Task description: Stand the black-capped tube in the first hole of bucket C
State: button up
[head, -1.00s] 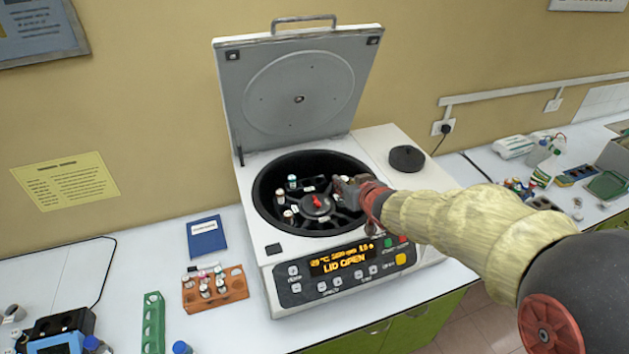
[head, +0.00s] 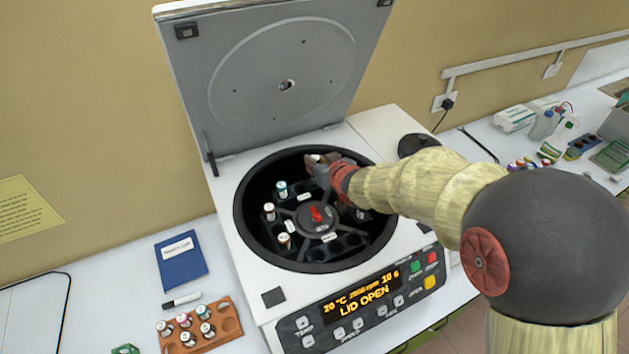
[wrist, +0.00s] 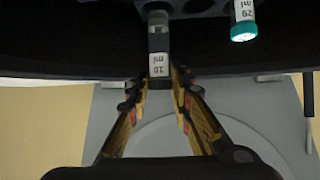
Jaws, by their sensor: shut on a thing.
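My gripper (head: 318,168) is over the back part of the open centrifuge's rotor (head: 317,217). In the wrist view, my gripper (wrist: 159,80) is shut on the dark-capped end of a tube (wrist: 158,42) labelled 10 ml. The tube's clear body points away from the fingers, towards a grey rotor bucket (wrist: 190,6). I cannot tell whether its far end is inside a hole. The bucket letters are too small to read, so I cannot tell which is bucket C.
A teal-capped tube (head: 282,188) stands left of my gripper; it also shows in the wrist view (wrist: 243,22). Other tubes stand in the rotor. The round bowl wall surrounds it, and the raised lid (head: 285,85) stands behind. An orange rack (head: 200,328) holds several tubes.

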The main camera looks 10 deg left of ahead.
jog(key=shift+f, duration=3)
jog(key=shift+b, duration=0.35)
jog(key=shift+f, duration=0.25)
jog(key=o, duration=0.7)
jog(key=shift+r, duration=0.1)
jog(key=shift+o, duration=0.9)
jog(key=shift+r, duration=0.1)
